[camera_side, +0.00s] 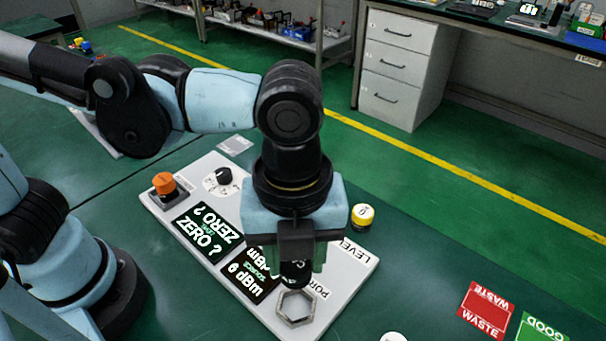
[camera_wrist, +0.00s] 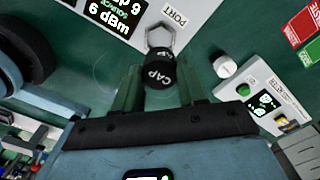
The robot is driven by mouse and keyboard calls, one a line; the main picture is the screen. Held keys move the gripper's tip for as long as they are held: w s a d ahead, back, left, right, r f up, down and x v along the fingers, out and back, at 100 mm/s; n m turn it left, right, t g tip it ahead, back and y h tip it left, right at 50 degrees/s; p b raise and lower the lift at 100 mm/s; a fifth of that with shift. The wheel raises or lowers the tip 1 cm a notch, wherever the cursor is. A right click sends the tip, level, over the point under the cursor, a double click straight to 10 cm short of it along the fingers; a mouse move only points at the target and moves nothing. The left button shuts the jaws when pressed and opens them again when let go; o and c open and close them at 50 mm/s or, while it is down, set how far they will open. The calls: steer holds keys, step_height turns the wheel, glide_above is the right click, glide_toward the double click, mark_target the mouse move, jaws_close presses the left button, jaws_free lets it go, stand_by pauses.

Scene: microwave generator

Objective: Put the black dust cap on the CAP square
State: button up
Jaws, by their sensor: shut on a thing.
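My gripper (camera_side: 297,262) is over the front end of the white instrument panel (camera_side: 212,180). Its green fingers (camera_wrist: 156,88) are shut on the black dust cap (camera_wrist: 160,71), one on each side, with the white word CAP on it. In the side view the cap (camera_side: 295,273) is partly hidden by the fingers. It appears just behind the grey hexagonal port ring (camera_side: 296,307), which also shows beyond the cap in the wrist view (camera_wrist: 160,36). I cannot tell whether cap and ring touch. I see no square marked CAP in either view.
A red WASTE square (camera_side: 485,309) and green GOOD square (camera_side: 542,329) lie right. A small device (camera_wrist: 263,104) shows in the wrist view.

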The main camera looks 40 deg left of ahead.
steer(key=w+a+n, duration=1.3)
steer(key=w+a, duration=0.4)
steer(key=a, duration=0.1)
steer(key=w+a+f+n, duration=0.1)
steer(key=a+f, duration=0.1)
steer(key=a, duration=0.5)
steer(key=w+a+f+n, duration=0.2)
steer(key=a, duration=0.5)
steer(key=w+a+f+n, duration=0.1)
steer(key=a+f+n, duration=0.1)
steer(key=a, duration=0.5)
steer(key=shift+w+a+f, duration=0.15)
steer(key=shift+f, duration=0.4)
steer(key=shift+a+f, duration=0.35)
steer(key=shift+f, duration=1.9)
steer(key=o, duration=1)
steer(key=shift+f, duration=0.15)
